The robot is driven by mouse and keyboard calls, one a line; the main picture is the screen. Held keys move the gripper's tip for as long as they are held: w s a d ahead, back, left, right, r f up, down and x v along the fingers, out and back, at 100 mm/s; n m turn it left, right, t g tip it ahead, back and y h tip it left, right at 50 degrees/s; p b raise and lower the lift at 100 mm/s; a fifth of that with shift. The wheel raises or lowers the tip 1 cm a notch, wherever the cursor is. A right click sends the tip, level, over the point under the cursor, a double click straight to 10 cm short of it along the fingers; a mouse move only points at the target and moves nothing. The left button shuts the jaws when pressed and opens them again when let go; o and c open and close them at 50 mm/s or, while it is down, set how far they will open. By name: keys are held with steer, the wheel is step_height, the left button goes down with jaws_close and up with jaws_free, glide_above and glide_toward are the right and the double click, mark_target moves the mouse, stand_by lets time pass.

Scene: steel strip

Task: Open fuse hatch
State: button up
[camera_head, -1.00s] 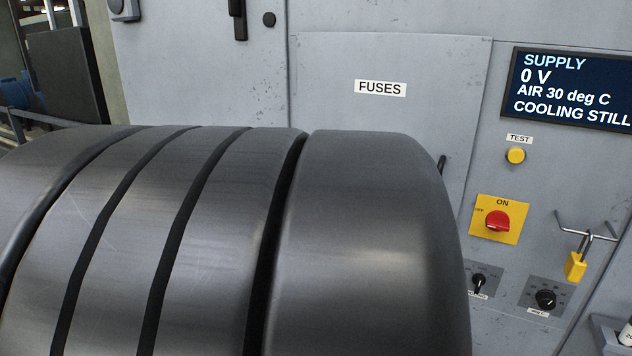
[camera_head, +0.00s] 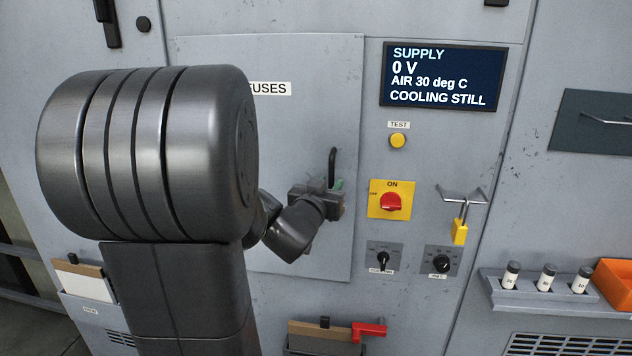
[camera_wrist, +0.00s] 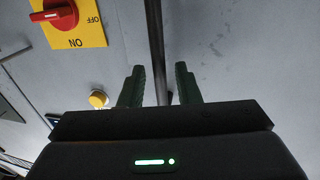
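The fuse hatch (camera_head: 305,60) is a flat grey panel with a partly covered FUSES label (camera_head: 271,89). It looks shut, flush with the cabinet. Its dark upright bar handle (camera_head: 332,160) is near the right edge. My gripper (camera_head: 337,186) is at the lower part of this handle. In the wrist view, the green fingers of my gripper (camera_wrist: 159,70) are apart, with the handle bar (camera_wrist: 155,40) running between them. A gap shows on both sides of the bar. My arm hides the left and lower parts of the hatch.
The display (camera_head: 444,77) reads SUPPLY 0 V, COOLING STILL. A shelf with small cylinders (camera_head: 547,300) and a red-handled thing (camera_head: 368,331) are lower.

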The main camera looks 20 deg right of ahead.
steer(key=shift+x, duration=0.95)
jaws_close()
